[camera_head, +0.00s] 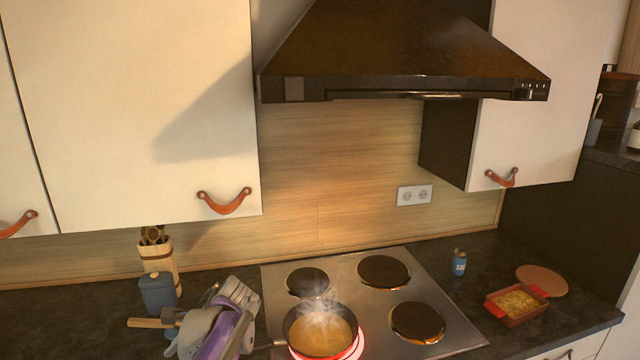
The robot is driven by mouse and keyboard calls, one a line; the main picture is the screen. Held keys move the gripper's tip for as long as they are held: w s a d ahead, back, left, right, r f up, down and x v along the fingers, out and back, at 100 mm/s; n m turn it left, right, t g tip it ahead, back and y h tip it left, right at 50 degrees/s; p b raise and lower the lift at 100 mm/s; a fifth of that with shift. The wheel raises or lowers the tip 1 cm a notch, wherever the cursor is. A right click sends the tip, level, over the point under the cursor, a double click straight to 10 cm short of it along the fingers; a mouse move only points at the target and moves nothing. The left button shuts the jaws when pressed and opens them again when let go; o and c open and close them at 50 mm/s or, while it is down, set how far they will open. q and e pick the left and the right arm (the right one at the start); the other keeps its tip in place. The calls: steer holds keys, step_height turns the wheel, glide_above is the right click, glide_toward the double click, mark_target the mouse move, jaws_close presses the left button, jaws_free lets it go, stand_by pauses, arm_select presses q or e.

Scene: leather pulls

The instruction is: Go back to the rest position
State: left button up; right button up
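My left gripper (236,294), grey with a purple link behind it, is at the lower left, above the counter and left of the stove. Its fingers overlap in this view, so I cannot tell whether they are open or shut. A wooden handle (150,323) sticks out to the left behind it; I cannot tell whether it touches the gripper. A pan (320,331) with steaming yellowish food sits on the glowing front left burner, and its handle runs toward my arm. My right gripper is not in view.
A blue-grey canister (158,294) and a wooden utensil holder (160,262) stand close behind the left gripper. The range hood (400,55) overhangs the stove (445,300). A small blue shaker (459,263), a red baking dish (516,304) and a round board (542,280) are at the right.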

arm_select(q)
steer(key=s+d+f+n+t+h, duration=0.2)
steer(key=s+d+f+n, duration=0.1)
steer(key=s, duration=0.5)
steer(key=s+d+f+n+t+h, duration=0.2)
steer(key=s+d+f+n+h, duration=0.1)
steer(key=s, duration=0.4)
steer(key=s+d+f+n+t+h, duration=0.1)
steer(key=s+d+f+n+h, duration=0.2)
steer(key=s+d+n, duration=0.3)
steer(key=s+f+n, duration=0.1)
steer(key=s, duration=0.1)
steer(key=shift+s+d+f+t, duration=0.2)
steer(key=shift+s+d+t, duration=0.1)
steer(key=shift+d+t, duration=0.1)
